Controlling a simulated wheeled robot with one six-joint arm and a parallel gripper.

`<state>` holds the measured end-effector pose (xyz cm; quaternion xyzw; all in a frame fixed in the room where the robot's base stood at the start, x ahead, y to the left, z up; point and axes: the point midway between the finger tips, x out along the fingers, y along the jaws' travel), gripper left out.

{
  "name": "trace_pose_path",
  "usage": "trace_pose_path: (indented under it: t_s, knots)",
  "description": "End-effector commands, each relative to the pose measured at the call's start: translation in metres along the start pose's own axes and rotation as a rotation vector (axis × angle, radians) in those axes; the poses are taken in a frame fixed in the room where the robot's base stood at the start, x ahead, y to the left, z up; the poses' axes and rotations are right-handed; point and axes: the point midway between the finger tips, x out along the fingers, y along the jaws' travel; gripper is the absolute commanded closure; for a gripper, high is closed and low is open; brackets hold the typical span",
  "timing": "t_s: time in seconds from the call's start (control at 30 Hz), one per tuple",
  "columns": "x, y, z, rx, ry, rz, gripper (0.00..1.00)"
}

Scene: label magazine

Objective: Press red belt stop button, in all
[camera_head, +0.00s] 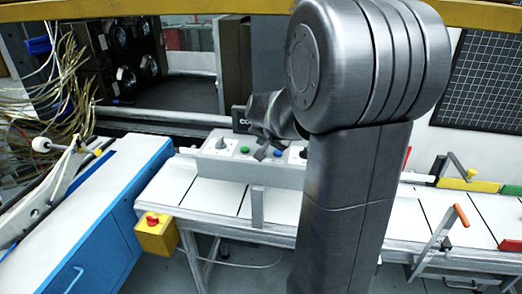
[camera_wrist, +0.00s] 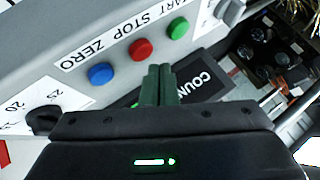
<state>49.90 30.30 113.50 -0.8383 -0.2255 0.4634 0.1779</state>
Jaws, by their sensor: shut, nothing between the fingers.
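In the wrist view, a red button (camera_wrist: 141,49) sits under the word STOP on a grey control panel (camera_wrist: 60,35). A green button (camera_wrist: 180,28) and a blue button (camera_wrist: 101,73) flank it. My gripper (camera_wrist: 158,68) is shut and empty, its fingertips just below and right of the red button in the picture; I cannot tell whether they touch the panel. In the head view, my gripper (camera_head: 263,152) is over the panel (camera_head: 215,168), between the green button (camera_head: 244,149) and the blue button (camera_head: 277,152); the red one is hidden there.
A dark dial (camera_wrist: 43,119) and a black COUNT display (camera_wrist: 203,85) are near the fingers. A yellow box (camera_head: 155,238) with a red mushroom button (camera_head: 152,218) hangs at the conveyor's (camera_head: 170,192) left end. A lever with an orange handle (camera_head: 461,215) stands at right.

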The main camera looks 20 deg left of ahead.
Motion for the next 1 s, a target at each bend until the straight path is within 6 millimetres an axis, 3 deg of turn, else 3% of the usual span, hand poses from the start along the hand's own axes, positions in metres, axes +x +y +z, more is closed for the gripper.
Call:
trace_pose_path:
  t_s: [1.0]
  knots:
    - [0.0057,0.0042,0.0042,0.000,0.000,0.000,1.00]
